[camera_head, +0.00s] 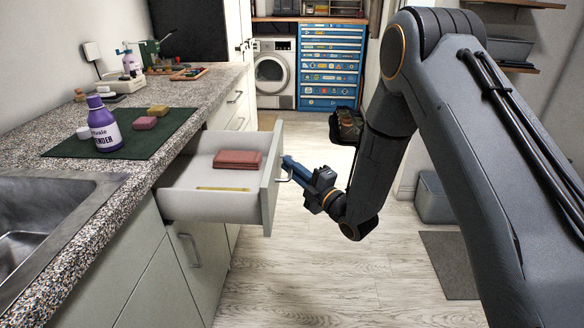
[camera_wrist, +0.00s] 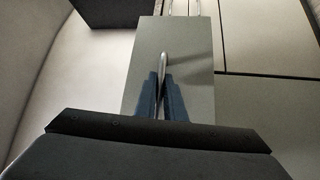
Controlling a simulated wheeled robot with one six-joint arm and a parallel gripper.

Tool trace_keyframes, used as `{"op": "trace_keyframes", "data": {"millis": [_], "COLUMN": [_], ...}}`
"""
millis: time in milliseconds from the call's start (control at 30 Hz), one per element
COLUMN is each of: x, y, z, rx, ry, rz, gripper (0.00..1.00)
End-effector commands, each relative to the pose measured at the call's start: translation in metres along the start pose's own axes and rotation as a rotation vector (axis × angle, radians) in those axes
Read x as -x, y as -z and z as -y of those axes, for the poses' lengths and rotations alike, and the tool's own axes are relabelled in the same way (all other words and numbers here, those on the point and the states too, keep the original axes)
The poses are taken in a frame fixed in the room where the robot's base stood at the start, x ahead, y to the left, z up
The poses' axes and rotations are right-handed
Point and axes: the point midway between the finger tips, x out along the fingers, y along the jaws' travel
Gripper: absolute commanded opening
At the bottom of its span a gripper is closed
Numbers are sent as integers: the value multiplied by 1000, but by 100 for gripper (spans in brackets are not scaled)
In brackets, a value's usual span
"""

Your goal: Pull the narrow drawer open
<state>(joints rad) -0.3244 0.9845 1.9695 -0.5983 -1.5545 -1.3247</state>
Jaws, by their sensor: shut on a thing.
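The narrow drawer (camera_head: 213,205) stands well out from the cabinet under the counter in the head view. Its pale front panel (camera_head: 271,185) faces right, and a bow handle (camera_head: 284,175) is on it. My gripper (camera_head: 288,165) is at that handle, its blue fingers shut on it. In the wrist view the two fingers (camera_wrist: 161,100) close around the metal handle (camera_wrist: 164,62) in front of the drawer's front panel (camera_wrist: 200,88). Inside the drawer lie a folded reddish cloth or block (camera_head: 238,159) and a thin yellow item (camera_head: 222,189).
A granite counter (camera_head: 60,215) with a sink (camera_head: 20,240) runs along the left. A purple bottle (camera_head: 104,125) stands on a green mat (camera_head: 175,130). A blue toolchest (camera_head: 331,65) and a washing machine (camera_head: 274,72) stand at the back. The floor (camera_head: 300,275) right of the drawer is clear.

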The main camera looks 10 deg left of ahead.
Motion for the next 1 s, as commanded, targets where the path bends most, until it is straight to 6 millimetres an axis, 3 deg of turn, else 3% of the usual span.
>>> {"op": "trace_keyframes", "data": {"millis": [33,67,100,467,800,1000], "x": [1,1,1,7,59,76], "y": [1,1,0,-2,-2,0], "z": [1,1,1,0,1,1], "rx": [-1,-1,-1,0,-2,-1], "ry": [3,3,2,1,2,2], "rz": [-2,-1,-1,3,3,1], "gripper": [0,14,17,17,17,17]}}
